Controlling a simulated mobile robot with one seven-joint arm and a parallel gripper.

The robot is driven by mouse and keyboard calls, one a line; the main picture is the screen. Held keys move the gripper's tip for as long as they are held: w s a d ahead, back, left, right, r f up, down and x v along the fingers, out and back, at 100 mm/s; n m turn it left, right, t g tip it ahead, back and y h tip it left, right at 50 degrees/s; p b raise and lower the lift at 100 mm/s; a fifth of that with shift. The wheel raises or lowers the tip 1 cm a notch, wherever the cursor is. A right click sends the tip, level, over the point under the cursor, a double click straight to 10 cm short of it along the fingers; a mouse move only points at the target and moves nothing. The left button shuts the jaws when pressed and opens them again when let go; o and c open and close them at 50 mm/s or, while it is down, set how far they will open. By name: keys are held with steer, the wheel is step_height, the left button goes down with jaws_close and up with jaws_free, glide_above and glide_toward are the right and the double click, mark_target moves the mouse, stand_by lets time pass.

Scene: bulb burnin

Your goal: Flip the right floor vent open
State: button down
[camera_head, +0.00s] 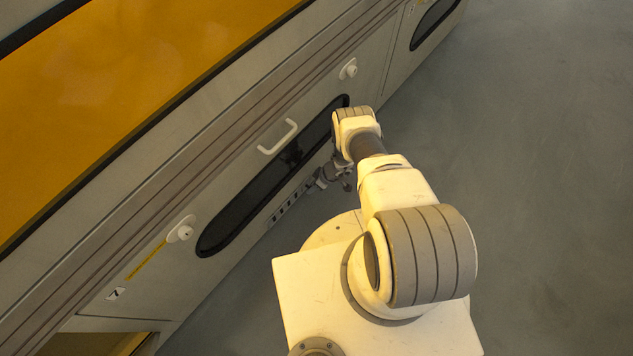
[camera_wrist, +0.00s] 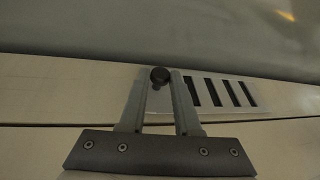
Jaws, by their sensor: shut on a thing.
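The floor vent is a pale metal plate with a row of dark slots, low on the machine's side, in the head view (camera_head: 287,207). In the wrist view the vent plate (camera_wrist: 257,98) runs right from my fingertips, with several dark slots. A round black knob (camera_wrist: 160,74) sits at its left part. My gripper (camera_wrist: 159,80) is shut on the knob, one finger on each side. In the head view my gripper (camera_head: 322,179) is at the vent's upper right end, partly hidden by my arm. I cannot tell whether the plate is tilted.
A dark oval window (camera_head: 222,232) and a white handle (camera_head: 278,137) are on the panel above the vent. White round knobs (camera_head: 348,69) flank the window. Open grey floor (camera_head: 540,180) lies to the right.

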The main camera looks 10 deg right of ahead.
steer(key=shift+s+a, duration=0.25)
steer(key=c, duration=0.6)
jaws_free()
steer(key=shift+r, duration=0.1)
steer(key=p+v, duration=1.2)
steer(key=v, duration=0.5)
steer(key=shift+d, duration=0.1)
steer(key=shift+d, duration=0.1)
